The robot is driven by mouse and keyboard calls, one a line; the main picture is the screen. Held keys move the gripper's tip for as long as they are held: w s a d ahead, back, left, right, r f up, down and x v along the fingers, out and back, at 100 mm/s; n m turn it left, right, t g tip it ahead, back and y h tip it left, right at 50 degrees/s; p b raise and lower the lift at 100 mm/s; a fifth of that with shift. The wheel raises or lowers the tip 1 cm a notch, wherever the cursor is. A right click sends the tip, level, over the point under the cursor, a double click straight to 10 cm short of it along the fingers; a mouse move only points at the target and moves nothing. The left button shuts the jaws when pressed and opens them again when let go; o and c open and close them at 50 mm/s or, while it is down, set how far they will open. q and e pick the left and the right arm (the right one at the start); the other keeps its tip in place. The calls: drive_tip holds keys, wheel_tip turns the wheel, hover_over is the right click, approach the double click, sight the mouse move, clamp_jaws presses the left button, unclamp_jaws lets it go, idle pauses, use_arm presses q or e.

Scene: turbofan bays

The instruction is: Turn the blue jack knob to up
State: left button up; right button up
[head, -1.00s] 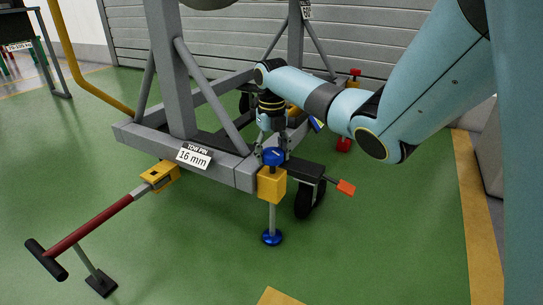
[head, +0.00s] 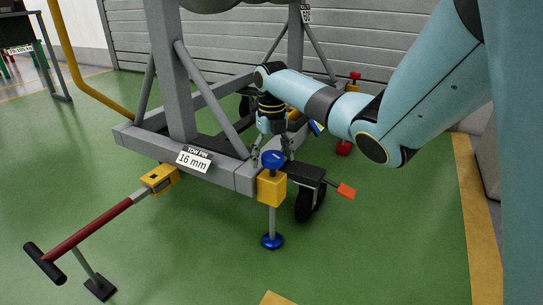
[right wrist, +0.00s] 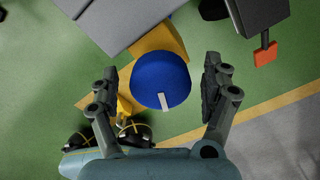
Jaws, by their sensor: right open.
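The blue jack knob (head: 273,157) sits on top of a yellow jack body (head: 271,187) at the corner of the grey stand. Below it a rod runs down to a blue foot (head: 272,241) on the floor. In the right wrist view the blue knob (right wrist: 161,80) has a white mark at its lower edge. My right gripper (head: 272,152) points down at the knob. Its open fingers (right wrist: 160,92) stand on either side of the knob, with gaps showing on both sides in the wrist view. My left gripper is not in view.
A black caster wheel (head: 310,200) with an orange pedal (head: 346,191) stands right of the jack. A red tow bar (head: 95,228) extends to the left. Another jack with a red knob (head: 355,75) stands farther back. Green floor in front is clear.

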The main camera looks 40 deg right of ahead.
wheel_tip(320, 180, up, 12)
idle(0.5)
